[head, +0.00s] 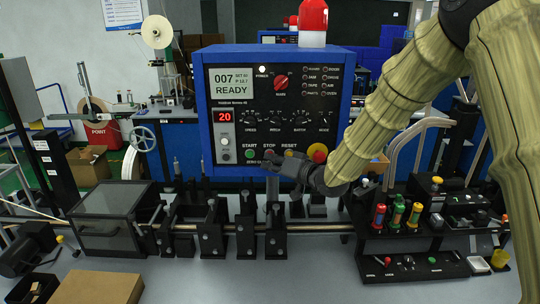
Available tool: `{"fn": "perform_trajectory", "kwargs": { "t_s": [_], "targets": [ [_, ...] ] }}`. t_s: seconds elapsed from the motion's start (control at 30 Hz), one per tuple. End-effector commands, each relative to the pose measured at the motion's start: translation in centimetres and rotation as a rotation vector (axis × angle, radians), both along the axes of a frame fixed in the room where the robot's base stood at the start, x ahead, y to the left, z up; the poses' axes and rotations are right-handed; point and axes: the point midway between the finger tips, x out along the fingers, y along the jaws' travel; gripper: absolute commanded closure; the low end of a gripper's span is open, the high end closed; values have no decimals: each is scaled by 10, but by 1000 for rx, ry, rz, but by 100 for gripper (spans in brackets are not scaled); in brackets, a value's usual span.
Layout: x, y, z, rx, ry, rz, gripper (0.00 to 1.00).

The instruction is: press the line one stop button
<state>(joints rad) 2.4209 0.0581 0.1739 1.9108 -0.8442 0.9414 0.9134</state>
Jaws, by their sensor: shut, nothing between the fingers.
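A blue control box (205,110) with a black front panel stands at the middle of the head view. Its lower row has a green button (250,154) under START, a button under STOP (270,154), an amber button under RESET (290,153) and a red mushroom button (317,152) on yellow. My gripper (272,162) is shut and empty, its fingertips just at the STOP button's lower edge, partly overlapping it. I cannot tell whether they touch it. No label reading line one is legible.
Dark rollers and brackets (210,228) stand on the bench below. Several colored-handled tools stand in a black rack (400,243) at right. A cardboard box (97,288) lies front left.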

Motion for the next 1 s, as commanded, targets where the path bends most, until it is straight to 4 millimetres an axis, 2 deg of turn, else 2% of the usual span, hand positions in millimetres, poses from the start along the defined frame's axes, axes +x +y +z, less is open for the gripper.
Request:
{"fn": "perform_trajectory", "kwargs": {
  "t_s": [0.37, 1.0],
  "targets": [
    [0, 0, 0, 0, 0, 0, 100],
    [-11, 0, -1, 1, 1, 0, 100]
  ]
}}
